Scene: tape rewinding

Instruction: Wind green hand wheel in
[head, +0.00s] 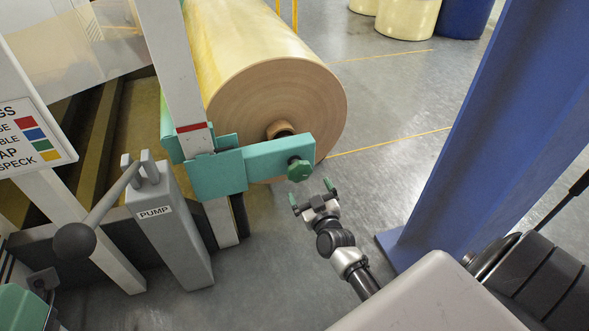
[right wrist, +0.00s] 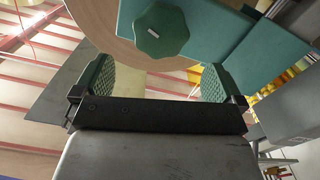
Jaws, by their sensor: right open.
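The green hand wheel (head: 299,170) sits on the end of a teal bracket arm (head: 270,158), in front of the big roll's core. My right gripper (head: 312,194) is open and empty, a little below and to the right of the wheel. In the right wrist view the lobed hand wheel (right wrist: 161,31) is at the top, ahead of and between the two green-padded fingers (right wrist: 158,76). The fingers look apart from it. My left gripper is not in the head view.
A large yellow tape roll (head: 270,105) is behind the bracket. A grey pump post (head: 172,225) with a black-knobbed lever stands at left. A blue column (head: 490,120) rises at right. Grey floor lies open between roll and column.

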